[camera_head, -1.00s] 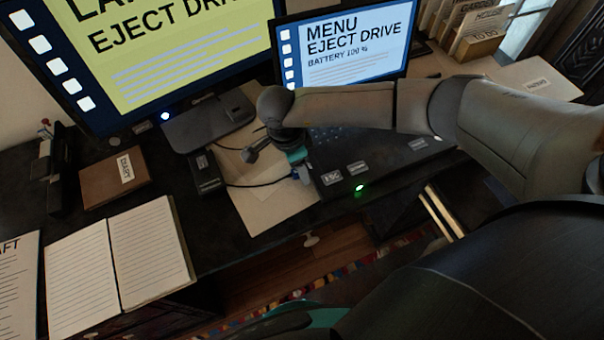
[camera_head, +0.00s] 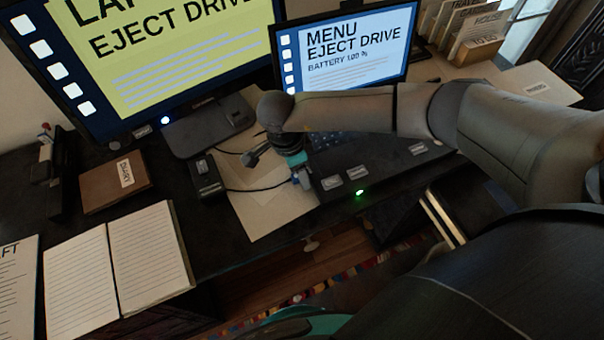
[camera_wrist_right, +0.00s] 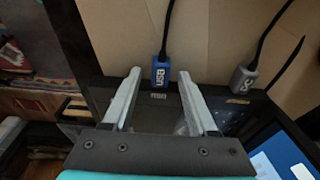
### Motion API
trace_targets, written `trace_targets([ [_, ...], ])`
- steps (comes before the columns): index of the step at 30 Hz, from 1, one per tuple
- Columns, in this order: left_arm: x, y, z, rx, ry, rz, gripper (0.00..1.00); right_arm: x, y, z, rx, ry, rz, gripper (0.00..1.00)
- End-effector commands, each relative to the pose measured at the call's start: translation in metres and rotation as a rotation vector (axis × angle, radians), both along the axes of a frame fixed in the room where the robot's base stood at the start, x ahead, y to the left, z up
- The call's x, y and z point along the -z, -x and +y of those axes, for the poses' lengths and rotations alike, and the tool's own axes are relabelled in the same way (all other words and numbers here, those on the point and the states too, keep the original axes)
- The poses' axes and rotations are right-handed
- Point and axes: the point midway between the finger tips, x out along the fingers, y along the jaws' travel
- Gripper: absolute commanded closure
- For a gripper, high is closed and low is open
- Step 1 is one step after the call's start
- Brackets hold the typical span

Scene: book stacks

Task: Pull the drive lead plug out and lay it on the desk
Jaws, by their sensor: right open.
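The drive lead plug is a blue USB plug (camera_wrist_right: 160,72) at the laptop's edge, with its black lead running away from it. In the head view a small bluish plug (camera_head: 303,178) shows at the laptop's left edge. My right gripper (camera_wrist_right: 160,77) is open, with its two fingertips on either side of the blue plug and visible gaps between. In the head view my wrist hides most of the fingers. The black drive box (camera_head: 206,178) lies left of the laptop (camera_head: 385,168), with a lead running between them. My left gripper is not in view.
A grey plug (camera_wrist_right: 243,79) with its own lead sits right of the blue one. Pale paper (camera_head: 262,212) lies on the dark desk between drive and laptop. A large monitor (camera_head: 165,60), an open notebook (camera_head: 150,250) and a diary (camera_head: 115,185) stand or lie to the left.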

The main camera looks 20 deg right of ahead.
Motion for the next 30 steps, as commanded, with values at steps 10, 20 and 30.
trace_targets([
  [10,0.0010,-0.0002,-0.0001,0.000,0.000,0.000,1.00,0.0000,0.0000,0.0000,0.000,0.000,0.000,0.48],
  [20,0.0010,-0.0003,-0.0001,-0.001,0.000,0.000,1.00,0.0001,0.0000,0.0000,0.000,0.000,0.000,0.85],
  [30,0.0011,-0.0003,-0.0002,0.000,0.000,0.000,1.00,0.0001,0.0000,0.0000,0.000,0.000,0.000,1.00],
])
